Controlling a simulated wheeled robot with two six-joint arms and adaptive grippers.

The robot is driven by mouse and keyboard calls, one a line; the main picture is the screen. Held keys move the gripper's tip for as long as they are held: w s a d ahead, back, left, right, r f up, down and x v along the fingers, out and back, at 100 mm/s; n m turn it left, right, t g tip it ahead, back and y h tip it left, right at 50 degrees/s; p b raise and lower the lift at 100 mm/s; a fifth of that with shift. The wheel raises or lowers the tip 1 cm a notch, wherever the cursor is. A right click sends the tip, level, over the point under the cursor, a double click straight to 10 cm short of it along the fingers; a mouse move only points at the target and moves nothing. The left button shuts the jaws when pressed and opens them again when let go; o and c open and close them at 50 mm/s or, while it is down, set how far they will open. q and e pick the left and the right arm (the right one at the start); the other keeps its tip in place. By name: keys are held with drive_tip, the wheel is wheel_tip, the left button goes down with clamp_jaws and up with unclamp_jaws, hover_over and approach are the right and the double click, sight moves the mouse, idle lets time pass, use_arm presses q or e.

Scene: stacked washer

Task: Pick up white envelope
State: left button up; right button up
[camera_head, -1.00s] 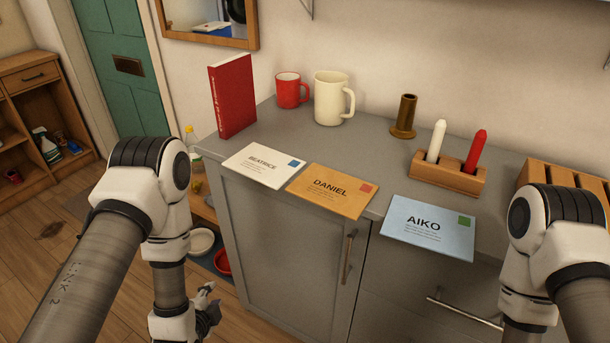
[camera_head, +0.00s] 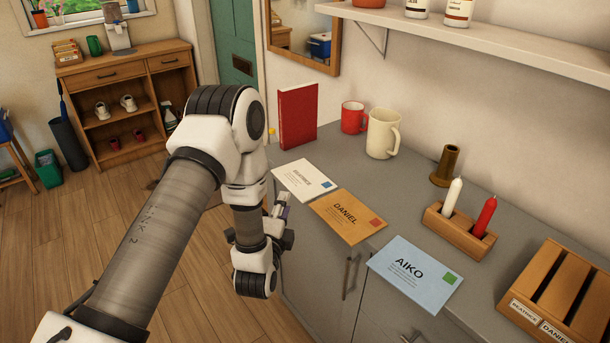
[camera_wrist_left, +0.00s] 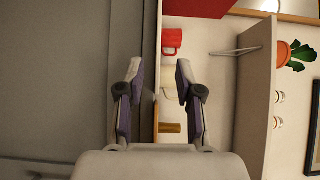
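The white envelope (camera_head: 303,181), marked BEATRICE with a blue stamp, lies flat at the front left of the grey countertop, its near edge at the counter's front edge. My left gripper (camera_head: 280,203) is just in front of and below that edge, beside the cabinet front, partly hidden by its own wrist. In the left wrist view, my left gripper (camera_wrist_left: 157,78) is open, with its two fingers apart and nothing clearly held between them. My right gripper is not in view.
An orange DANIEL envelope (camera_head: 347,217) and a blue AIKO envelope (camera_head: 413,274) lie to the right. Behind stand a red book (camera_head: 297,116), a red mug (camera_head: 353,118) and a cream mug (camera_head: 382,134). A candle holder (camera_head: 460,236) and a slotted wooden rack (camera_head: 560,304) are at right.

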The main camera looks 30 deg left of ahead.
sight(290, 189)
use_arm(q)
drive_tip(key=x, duration=0.6)
drive_tip(key=shift+w+a+f+p, duration=0.15)
drive_tip(key=shift+w+p, duration=0.2)
drive_tip(key=shift+c, duration=0.7)
clamp_jaws()
